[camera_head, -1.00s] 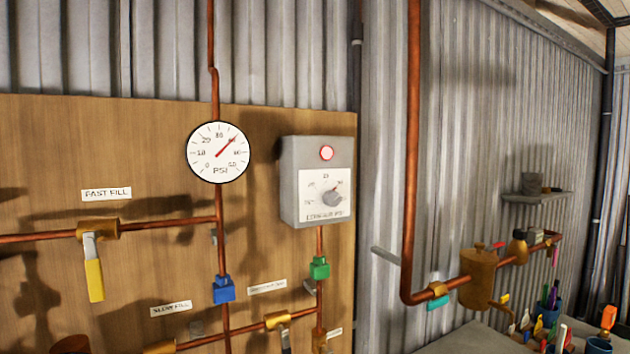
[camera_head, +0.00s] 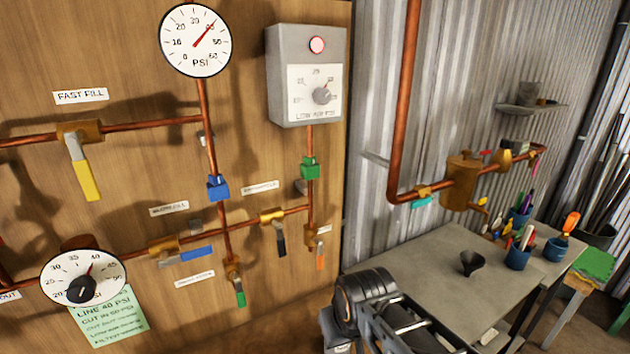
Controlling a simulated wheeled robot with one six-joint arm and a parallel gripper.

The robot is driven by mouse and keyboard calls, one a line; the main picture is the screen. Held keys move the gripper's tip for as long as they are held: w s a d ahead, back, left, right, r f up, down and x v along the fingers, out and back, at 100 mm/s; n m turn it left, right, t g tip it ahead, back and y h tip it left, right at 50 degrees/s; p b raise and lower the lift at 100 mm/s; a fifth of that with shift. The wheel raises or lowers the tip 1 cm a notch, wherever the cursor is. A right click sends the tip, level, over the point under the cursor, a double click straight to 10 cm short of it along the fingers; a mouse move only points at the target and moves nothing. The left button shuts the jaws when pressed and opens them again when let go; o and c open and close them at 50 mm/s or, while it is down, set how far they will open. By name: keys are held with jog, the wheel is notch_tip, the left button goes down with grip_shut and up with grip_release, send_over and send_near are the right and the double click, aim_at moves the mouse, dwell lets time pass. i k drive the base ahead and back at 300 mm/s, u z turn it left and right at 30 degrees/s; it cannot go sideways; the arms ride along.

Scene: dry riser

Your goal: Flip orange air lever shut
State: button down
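The orange lever (camera_head: 320,262) hangs straight down from a small brass valve (camera_head: 312,240) at the lower right of the wooden board. It looks in line with the vertical copper pipe (camera_head: 310,195) above it. A small white label beside the valve is too small to read. My gripper is not in view. What looks like part of my arm shows at the bottom, right of centre, apart from the lever in the picture.
Black (camera_head: 281,243), blue (camera_head: 196,254), green (camera_head: 240,297) and yellow (camera_head: 87,180) levers share the board (camera_head: 240,70). The control box (camera_head: 305,60) is above. A grey table (camera_head: 440,250) with tool cups stands right.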

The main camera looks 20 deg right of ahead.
aim_at(320, 257)
jog(key=k, duration=1)
jog(key=z, duration=0.7)
jog(key=i, duration=0.8)
jog(key=u, duration=2.45)
